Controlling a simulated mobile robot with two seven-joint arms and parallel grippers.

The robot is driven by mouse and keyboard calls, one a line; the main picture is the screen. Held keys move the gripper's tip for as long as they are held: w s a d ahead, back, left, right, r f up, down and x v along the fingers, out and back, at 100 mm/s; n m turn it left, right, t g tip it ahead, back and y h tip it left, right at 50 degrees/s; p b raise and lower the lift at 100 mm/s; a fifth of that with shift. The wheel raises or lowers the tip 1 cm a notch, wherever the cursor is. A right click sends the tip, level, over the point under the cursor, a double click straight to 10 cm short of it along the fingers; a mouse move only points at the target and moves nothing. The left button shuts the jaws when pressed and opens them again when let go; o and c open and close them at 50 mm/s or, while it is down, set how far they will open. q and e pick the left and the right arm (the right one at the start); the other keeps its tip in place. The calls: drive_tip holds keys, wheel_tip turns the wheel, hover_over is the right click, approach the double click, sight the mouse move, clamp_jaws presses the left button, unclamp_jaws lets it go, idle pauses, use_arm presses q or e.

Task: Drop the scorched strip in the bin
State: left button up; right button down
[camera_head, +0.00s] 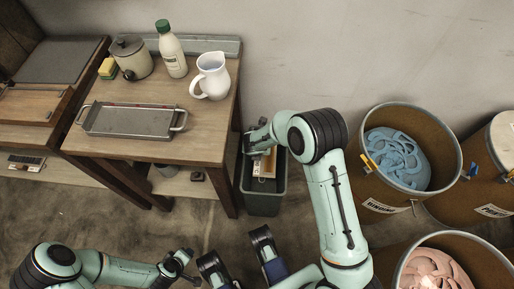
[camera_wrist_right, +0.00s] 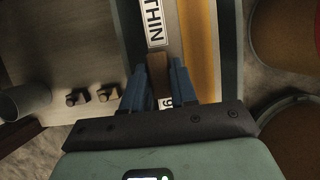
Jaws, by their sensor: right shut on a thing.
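The bin (camera_head: 264,201) is a dark grey-green open box on the floor, right of the table. My right gripper (camera_head: 262,145) reaches down at its mouth. In the right wrist view, its blue fingers (camera_wrist_right: 159,85) are shut on a short brown piece (camera_wrist_right: 158,72), apparently the scorched strip. The fingers hide part of it, and I cannot tell how deep it hangs in the bin. My left gripper (camera_head: 190,266) is low in the head view, open and empty.
The wooden table (camera_head: 205,135) holds a metal tray (camera_head: 130,121), white jug (camera_head: 211,76), bottle (camera_head: 171,50), grey pot (camera_head: 131,58) and sponge (camera_head: 107,67). Round drums with blue strips (camera_head: 398,158) and pink strips (camera_head: 437,271) stand right of my right arm.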

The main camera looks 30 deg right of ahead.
use_arm(q)
drive_tip(key=shift+w+a+f, duration=0.1)
drive_tip(key=shift+w+f, duration=0.05)
drive_tip(key=shift+w, duration=0.1)
use_arm(e)
drive_tip(key=shift+f, duration=0.15)
drive_tip(key=c, duration=0.8)
unclamp_jaws()
use_arm(q)
drive_tip(key=s+d+r+g+h+p, duration=0.1)
drive_tip(key=s+d+r+g+p, duration=0.1)
drive_tip(key=s, duration=0.4)
wheel_tip(320, 180, up, 3)
drive_tip(key=shift+s+d+f+m+p, duration=0.1)
drive_tip(key=shift+s+d+m+p, duration=0.25)
drive_tip(key=shift+d+p, duration=0.55)
use_arm(e)
drive_tip(key=v, duration=1.3)
drive_tip(key=shift+r, duration=0.2)
use_arm(q)
drive_tip(key=shift+a, duration=0.2)
use_arm(e)
drive_tip(key=shift+s, duration=0.1)
